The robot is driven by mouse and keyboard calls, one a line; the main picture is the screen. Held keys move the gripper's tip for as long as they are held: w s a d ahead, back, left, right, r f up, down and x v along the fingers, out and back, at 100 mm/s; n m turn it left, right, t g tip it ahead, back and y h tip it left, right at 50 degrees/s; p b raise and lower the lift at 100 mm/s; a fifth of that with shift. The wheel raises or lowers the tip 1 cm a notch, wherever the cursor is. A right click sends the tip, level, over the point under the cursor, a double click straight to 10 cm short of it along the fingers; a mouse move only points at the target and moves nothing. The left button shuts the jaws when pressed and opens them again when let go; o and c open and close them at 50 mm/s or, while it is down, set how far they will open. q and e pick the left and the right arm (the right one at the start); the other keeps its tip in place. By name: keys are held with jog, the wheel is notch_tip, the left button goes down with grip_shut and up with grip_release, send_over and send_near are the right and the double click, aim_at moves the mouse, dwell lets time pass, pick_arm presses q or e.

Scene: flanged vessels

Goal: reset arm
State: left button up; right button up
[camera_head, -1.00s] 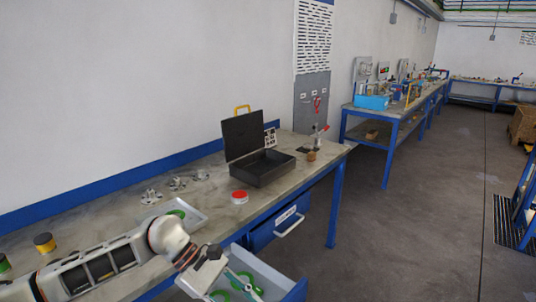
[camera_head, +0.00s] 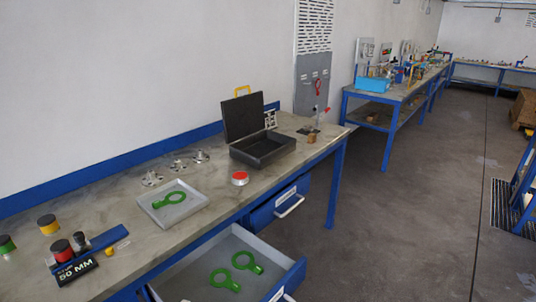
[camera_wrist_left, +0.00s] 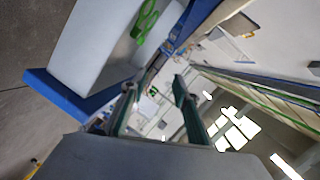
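My left gripper (camera_wrist_left: 157,88) shows in the left wrist view. Its two dark green fingers are apart with nothing between them. The open grey drawer shows beside it at the upper left (camera_wrist_left: 92,45), with a green ring-shaped piece (camera_wrist_left: 146,20) inside. My left arm is not in the head view. My right gripper is in neither view.
The head view shows an open drawer (camera_head: 190,277) with two green ring pieces (camera_head: 223,280). A tray (camera_head: 150,214) holds another green piece (camera_head: 170,200). An open black case (camera_head: 262,150) and red-topped button (camera_head: 239,178) stand on the workbench (camera_head: 120,205).

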pick_arm(q)
jog(key=s+a+f+n+g+y, duration=0.4)
jog(key=s+a+f+n+y, duration=0.2)
jog(key=s+a+f+n, duration=0.6)
jog(key=s+d+n+t, duration=0.1)
jog(key=d+n, duration=0.2)
jog(key=d, duration=0.9)
jog(key=shift+s+d+f, duration=0.15)
jog(key=shift+s+f, duration=0.1)
jog(key=shift+f, duration=0.05)
